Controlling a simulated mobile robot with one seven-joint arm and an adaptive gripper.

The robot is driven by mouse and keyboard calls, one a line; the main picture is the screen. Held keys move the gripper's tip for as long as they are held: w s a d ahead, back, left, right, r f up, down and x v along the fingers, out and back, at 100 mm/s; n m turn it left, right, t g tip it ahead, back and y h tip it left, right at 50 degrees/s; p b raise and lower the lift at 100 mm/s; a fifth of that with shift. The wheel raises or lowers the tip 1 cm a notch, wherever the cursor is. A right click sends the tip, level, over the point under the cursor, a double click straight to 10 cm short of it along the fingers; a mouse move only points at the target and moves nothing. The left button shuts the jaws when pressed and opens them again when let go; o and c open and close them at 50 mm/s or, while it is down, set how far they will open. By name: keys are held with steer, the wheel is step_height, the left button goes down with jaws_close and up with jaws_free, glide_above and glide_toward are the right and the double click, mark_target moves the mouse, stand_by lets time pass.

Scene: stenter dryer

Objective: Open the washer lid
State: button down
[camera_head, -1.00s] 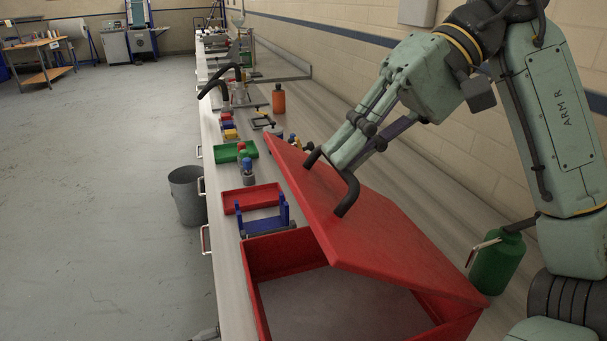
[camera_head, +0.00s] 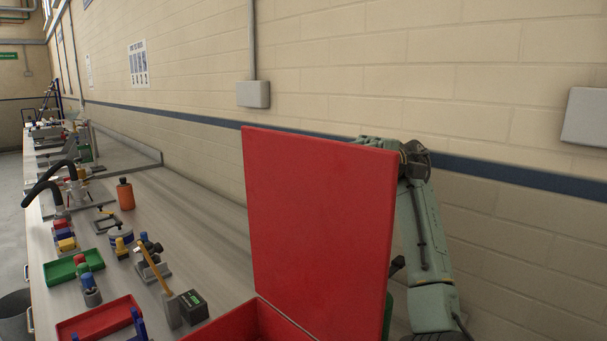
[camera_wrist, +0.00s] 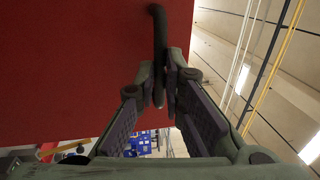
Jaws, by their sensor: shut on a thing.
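The red washer lid (camera_head: 318,225) stands roughly upright in the head view, raised above the red washer box (camera_head: 252,325) at the bottom. The lid's red surface (camera_wrist: 80,65) fills the left of the wrist view. Its black handle (camera_wrist: 159,30) runs down between my fingers. My gripper (camera_wrist: 166,90) is shut on this handle. In the head view my gripper and the handle are hidden behind the lid; part of my arm shows to its right.
A brick wall with a grey box (camera_head: 253,94) stands behind the bench (camera_head: 185,215). To the left are a red tray (camera_head: 98,318), a green tray (camera_head: 72,268), an orange bottle (camera_head: 125,194) and a small dark box (camera_head: 193,306). A bin (camera_head: 15,315) stands on the floor.

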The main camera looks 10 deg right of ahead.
steer(key=shift+g+y, duration=0.6)
steer(key=shift+y, duration=0.2)
steer(key=shift+b+v, duration=0.3)
steer(key=shift+v, duration=2.1)
steer(key=shift+r, duration=0.1)
steer(key=c, duration=1.7)
jaws_free()
